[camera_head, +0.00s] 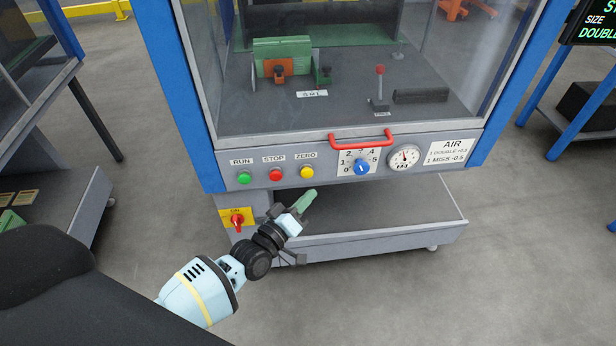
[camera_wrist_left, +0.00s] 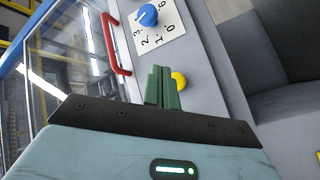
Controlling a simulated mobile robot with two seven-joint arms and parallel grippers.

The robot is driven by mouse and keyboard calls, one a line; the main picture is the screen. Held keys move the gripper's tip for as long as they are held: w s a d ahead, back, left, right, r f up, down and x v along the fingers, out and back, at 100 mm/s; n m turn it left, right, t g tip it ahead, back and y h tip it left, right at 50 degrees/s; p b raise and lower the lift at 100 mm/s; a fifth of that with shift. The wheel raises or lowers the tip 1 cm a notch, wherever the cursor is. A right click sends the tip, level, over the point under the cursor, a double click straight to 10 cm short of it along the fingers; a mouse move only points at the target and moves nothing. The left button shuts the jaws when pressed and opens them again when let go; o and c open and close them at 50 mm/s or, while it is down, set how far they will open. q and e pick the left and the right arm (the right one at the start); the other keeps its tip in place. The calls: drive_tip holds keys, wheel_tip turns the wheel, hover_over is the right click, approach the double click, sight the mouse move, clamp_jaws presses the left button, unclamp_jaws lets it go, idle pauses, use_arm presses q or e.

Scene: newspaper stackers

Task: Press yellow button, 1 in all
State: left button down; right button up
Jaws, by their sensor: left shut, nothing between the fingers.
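The yellow button (camera_head: 306,172) sits under the ZERO label at the right end of a row of three buttons on the machine's front panel. It also shows in the left wrist view (camera_wrist_left: 179,80), just right of my fingertips. My left gripper (camera_head: 309,197) is shut and empty, its green fingers pointing up toward the panel just below the yellow button. In the left wrist view the closed fingers (camera_wrist_left: 162,88) partly overlap the button's left edge. I see a small gap in the head view; contact cannot be told. My right gripper is not in view.
A green RUN button (camera_head: 244,177) and red STOP button (camera_head: 275,174) sit left of the yellow one. A blue dial (camera_head: 361,168), gauge (camera_head: 403,157) and red handle (camera_head: 360,140) are to the right. A red switch (camera_head: 237,220) is lower left. A grey shelf (camera_head: 400,233) juts out below.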

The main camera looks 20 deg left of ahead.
sight(307, 172)
use_arm(q)
drive_tip(key=w+a, duration=0.1)
drive_tip(key=w+b, duration=0.1)
drive_tip(key=w, duration=0.1)
drive_tip(key=shift+a, duration=0.35)
idle(1.4)
drive_tip(key=shift+w+a+b, duration=0.1)
drive_tip(key=shift+w+b, duration=0.05)
drive_tip(key=shift+b, duration=0.25)
drive_tip(key=shift+w+a, duration=0.1)
drive_tip(key=shift+w, duration=0.1)
drive_tip(key=shift+w+a+b, duration=0.25)
drive_tip(key=shift+w+b, duration=0.15)
drive_tip(key=shift+b, duration=0.05)
idle(1.2)
drive_tip(key=shift+s, duration=0.1)
drive_tip(key=shift+s+d+p, duration=0.45)
drive_tip(key=shift+s+p, duration=0.1)
drive_tip(key=shift+s, duration=0.1)
